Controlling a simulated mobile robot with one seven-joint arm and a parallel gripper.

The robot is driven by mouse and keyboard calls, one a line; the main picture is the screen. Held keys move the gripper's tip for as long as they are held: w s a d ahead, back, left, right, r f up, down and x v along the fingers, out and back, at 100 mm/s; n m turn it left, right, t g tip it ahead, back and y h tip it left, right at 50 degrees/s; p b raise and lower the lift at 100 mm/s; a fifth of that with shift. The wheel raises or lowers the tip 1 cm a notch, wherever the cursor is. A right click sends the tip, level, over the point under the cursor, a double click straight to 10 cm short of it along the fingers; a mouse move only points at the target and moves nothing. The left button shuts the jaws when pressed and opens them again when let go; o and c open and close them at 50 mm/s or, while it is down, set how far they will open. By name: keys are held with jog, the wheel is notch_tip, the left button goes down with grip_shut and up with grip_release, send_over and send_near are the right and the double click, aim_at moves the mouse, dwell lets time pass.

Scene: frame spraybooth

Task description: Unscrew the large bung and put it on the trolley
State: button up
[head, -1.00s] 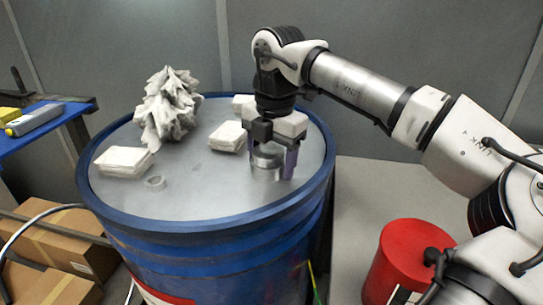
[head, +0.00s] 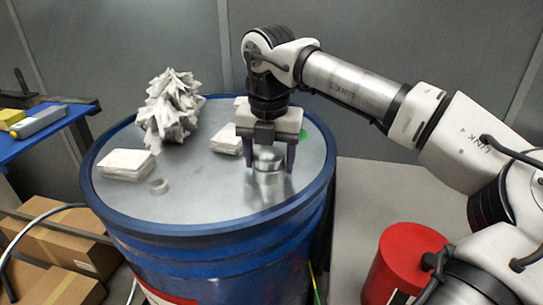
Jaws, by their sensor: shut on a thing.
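The large bung (head: 268,155) is a round silvery metal piece at the right part of the drum lid (head: 205,185). My gripper (head: 270,166) points down over it, with one dark finger on each side, shut on the bung. A shiny cylindrical shape shows just below the bung; I cannot tell whether it is the bung's lower part, its seat or a reflection, nor whether the bung is clear of the lid. A grey flat top (head: 375,190) stands right of the drum and a blue top (head: 45,130) at the far left; which is the trolley is unclear.
On the lid are a crumpled white rag heap (head: 170,108), white folded pads (head: 126,164) (head: 227,141), a small ring (head: 158,186) and a green spot (head: 303,134). A red can (head: 405,260) stands at right. Cardboard boxes (head: 65,245) lie at lower left.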

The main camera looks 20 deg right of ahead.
notch_tip(320, 180, up, 2)
jog(key=shift+r+h, duration=0.1)
jog(key=shift+h, duration=0.2)
jog(key=n+p, duration=0.1)
jog(key=n, duration=0.1)
jog(key=shift+r+n+t, duration=0.15)
jog(key=shift+n+t, duration=0.15)
jog(key=shift+c, duration=0.2)
jog(key=shift+w+n, duration=0.1)
jog(key=shift+n, duration=0.4)
jog(key=shift+c, duration=0.8)
jog(key=shift+a+n, duration=0.1)
jog(key=shift+n, duration=0.4)
jog(key=shift+f, duration=0.2)
jog(key=n+y+p, duration=0.1)
jog(key=n, duration=0.2)
jog(key=shift+p, duration=0.3)
jog(key=shift+f+n, duration=0.15)
jog(key=shift+n, duration=0.65)
jog(key=shift+s, duration=0.2)
